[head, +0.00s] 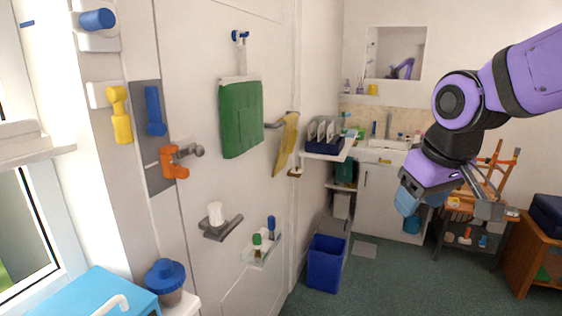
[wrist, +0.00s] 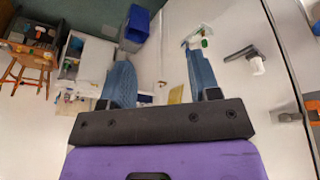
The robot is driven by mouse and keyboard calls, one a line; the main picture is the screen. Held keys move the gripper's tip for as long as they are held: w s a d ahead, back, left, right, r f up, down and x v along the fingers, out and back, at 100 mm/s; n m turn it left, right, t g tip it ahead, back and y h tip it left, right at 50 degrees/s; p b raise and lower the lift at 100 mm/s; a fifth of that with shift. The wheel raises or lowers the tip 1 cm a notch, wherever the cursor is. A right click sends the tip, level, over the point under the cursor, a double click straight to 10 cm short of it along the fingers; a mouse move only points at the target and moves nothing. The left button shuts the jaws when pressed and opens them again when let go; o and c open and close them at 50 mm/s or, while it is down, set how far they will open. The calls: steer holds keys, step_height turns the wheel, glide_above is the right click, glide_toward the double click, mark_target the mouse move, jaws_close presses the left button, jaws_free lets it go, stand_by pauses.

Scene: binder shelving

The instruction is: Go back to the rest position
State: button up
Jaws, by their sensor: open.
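My gripper (head: 446,204) is raised at the right of the head view, on my purple and black arm. In the wrist view its two blue fingers (wrist: 161,80) stand wide apart, with nothing between them. Grey-white binders (head: 322,131) stand upright in a dark blue holder on a white wall shelf (head: 327,155), left of my gripper in the head view. My gripper is apart from the shelf and touches nothing that I can see.
A blue bin (head: 326,262) stands on the green floor by the wall. Behind my gripper are a sink cabinet (head: 379,190) and a wooden chair (head: 492,180). A green cloth (head: 241,119) and a yellow cloth (head: 286,144) hang at left. The middle floor is clear.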

steer(key=s+d+r+m, duration=0.1)
steer(key=s+d+m, duration=0.1)
steer(key=s, duration=0.4)
steer(key=s+d+r+m+t, duration=0.1)
steer(key=s+d+r+m, duration=0.1)
steer(key=s+d, duration=0.3)
steer(key=shift+s+t+h, duration=0.3)
steer(key=shift+s, duration=0.75)
stand_by(1.5)
